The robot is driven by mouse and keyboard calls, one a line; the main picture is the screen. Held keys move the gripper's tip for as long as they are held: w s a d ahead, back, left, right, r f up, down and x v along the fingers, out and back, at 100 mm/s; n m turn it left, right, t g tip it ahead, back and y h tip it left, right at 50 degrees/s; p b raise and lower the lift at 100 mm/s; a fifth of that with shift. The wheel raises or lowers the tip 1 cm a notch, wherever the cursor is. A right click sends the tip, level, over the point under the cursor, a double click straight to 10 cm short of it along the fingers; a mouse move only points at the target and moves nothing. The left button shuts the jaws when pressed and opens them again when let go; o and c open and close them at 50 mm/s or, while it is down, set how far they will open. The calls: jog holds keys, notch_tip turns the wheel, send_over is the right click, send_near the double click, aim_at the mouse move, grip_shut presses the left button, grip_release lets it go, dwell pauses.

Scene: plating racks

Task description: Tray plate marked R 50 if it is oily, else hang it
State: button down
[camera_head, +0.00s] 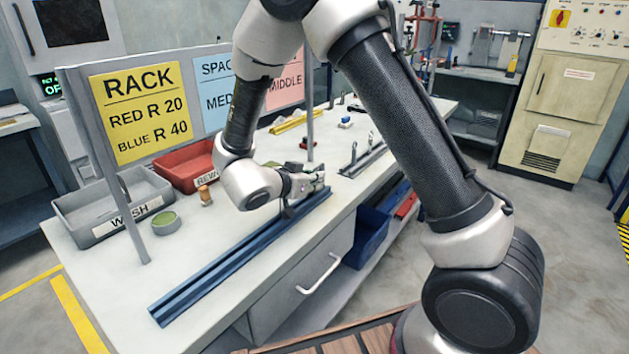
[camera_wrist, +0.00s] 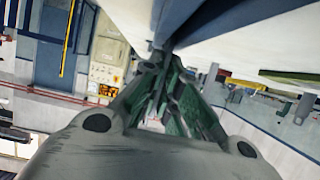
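My gripper (camera_head: 312,187) is low over the bench at the right end of the blue rail (camera_head: 225,265). In the wrist view my gripper's two dark green fingers (camera_wrist: 165,68) converge close together near the blue rail (camera_wrist: 225,22). I cannot tell whether anything thin is between them. No plate marking R 50 is readable, and I cannot tell whether any plate is oily. The grey WASH tray (camera_head: 72,208) and the red REWORK tray (camera_head: 172,178) stand at the bench's left and back.
A sign (camera_head: 138,110) reads RACK, RED R 20, BLUE R 40. A green-topped round dish (camera_head: 165,222) and a small wooden piece (camera_head: 205,194) stand near the trays. A yellow rail (camera_head: 296,122) and a grey rail with upright pegs (camera_head: 362,160) lie farther back.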

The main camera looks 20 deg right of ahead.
jog(key=shift+f, duration=0.1)
jog(key=shift+f, duration=0.15)
jog(key=c, duration=1.6)
grip_release()
jog(key=shift+c, duration=0.2)
